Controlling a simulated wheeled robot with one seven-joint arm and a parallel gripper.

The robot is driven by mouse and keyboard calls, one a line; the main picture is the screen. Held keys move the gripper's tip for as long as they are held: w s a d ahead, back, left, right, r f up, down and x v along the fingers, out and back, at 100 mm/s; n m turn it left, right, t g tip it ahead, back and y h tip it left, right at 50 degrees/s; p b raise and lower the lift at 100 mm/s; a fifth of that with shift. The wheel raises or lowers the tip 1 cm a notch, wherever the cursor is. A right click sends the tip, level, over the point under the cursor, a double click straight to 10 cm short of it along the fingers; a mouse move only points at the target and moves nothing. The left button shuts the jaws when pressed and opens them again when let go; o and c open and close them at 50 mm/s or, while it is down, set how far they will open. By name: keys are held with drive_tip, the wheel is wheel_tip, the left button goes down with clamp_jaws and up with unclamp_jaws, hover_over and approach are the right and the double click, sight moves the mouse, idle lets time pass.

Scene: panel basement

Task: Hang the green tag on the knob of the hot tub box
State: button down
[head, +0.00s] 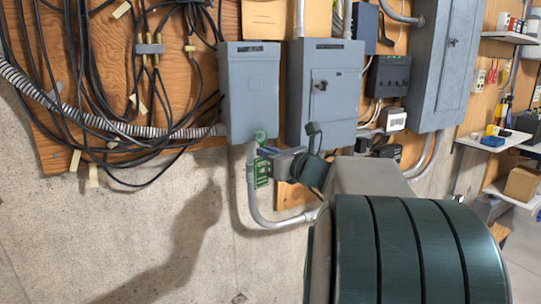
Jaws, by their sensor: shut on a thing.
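The green tag (262,174) hangs in my gripper (265,153), with a green loop (261,136) sticking up above the fingers. My gripper is shut on the tag, in front of the wall just under the left grey box (250,85). The middle grey box (325,105) is right of and above the gripper and has a small dark knob (320,86) on its front. A large grey panel (435,65) at the right has a dark latch (452,42). The dark labels are too small to read, so I cannot tell which is the hot tub box. The tag looks apart from any knob.
A grey conduit (252,195) runs down from the left box and bends right, close beside the tag. Black cables (90,70) hang at the left. Small dark boxes (388,76) sit between middle box and panel. Shelves (495,140) stand far right. The concrete lower left is clear.

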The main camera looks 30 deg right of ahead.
drive_tip(key=shift+w+f+b, duration=0.15)
drive_tip(key=shift+w+f, duration=0.05)
drive_tip(key=shift+w, duration=0.5)
drive_tip(key=shift+w+f+b, duration=0.15)
drive_tip(key=shift+w, duration=0.5)
drive_tip(key=c, duration=1.5)
unclamp_jaws()
drive_tip(key=shift+s, duration=0.1)
drive_tip(key=shift+s+a+b+v, duration=0.1)
drive_tip(key=shift+a+v, duration=0.2)
drive_tip(key=shift+v, duration=0.95)
drive_tip(key=shift+s+a+b+v, duration=0.1)
drive_tip(key=shift+a+v, duration=0.15)
drive_tip(key=shift+v, duration=1.05)
drive_tip(key=shift+a+b+v, duration=0.1)
drive_tip(key=shift+a+v, duration=0.2)
drive_tip(key=shift+v, duration=0.95)
